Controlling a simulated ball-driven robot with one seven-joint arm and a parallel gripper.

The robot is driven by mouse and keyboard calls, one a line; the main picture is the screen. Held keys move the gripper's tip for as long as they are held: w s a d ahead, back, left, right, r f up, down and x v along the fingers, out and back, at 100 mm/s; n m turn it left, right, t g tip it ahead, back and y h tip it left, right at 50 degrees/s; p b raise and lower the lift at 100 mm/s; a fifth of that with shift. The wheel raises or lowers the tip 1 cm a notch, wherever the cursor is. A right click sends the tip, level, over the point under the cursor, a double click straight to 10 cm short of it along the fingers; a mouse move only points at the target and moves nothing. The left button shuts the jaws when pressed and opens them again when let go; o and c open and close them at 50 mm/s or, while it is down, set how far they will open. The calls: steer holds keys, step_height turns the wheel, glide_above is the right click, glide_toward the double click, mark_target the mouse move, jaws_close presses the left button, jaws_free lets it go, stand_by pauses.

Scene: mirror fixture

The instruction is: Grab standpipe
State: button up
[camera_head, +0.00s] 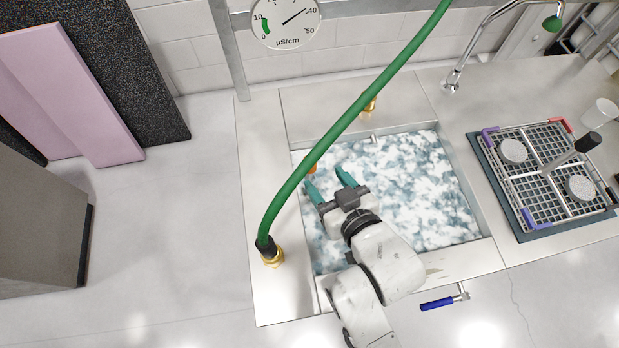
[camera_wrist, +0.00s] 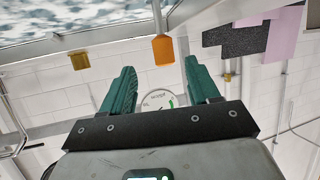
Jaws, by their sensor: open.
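The likely standpipe is an orange-topped piece (camera_head: 311,168) at the left part of the foamy sink, mostly hidden behind the green hose in the head view. In the wrist view its orange end (camera_wrist: 163,50) shows with a thin grey rod running up from it toward the water. My gripper (camera_head: 328,180) is over the sink, close to the orange piece. Its teal fingers are open and empty. In the wrist view the orange end lies just past and between the two fingertips (camera_wrist: 160,66), apart from both. The distance in depth is hard to tell.
A green hose (camera_head: 345,120) arches close over the fingers, rising from a brass fitting (camera_head: 272,258). The steel sink rim (camera_head: 400,268) surrounds the foamy water. A dish rack (camera_head: 548,170) stands right. A gauge (camera_head: 286,18) is at the back.

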mark_target(313, 169)
steer(key=shift+x, duration=3.85)
steer(key=shift+s+a+f, duration=0.1)
steer(key=shift+s+a, duration=0.05)
steer(key=shift+s, duration=0.05)
steer(key=shift+c, duration=0.2)
jaws_close()
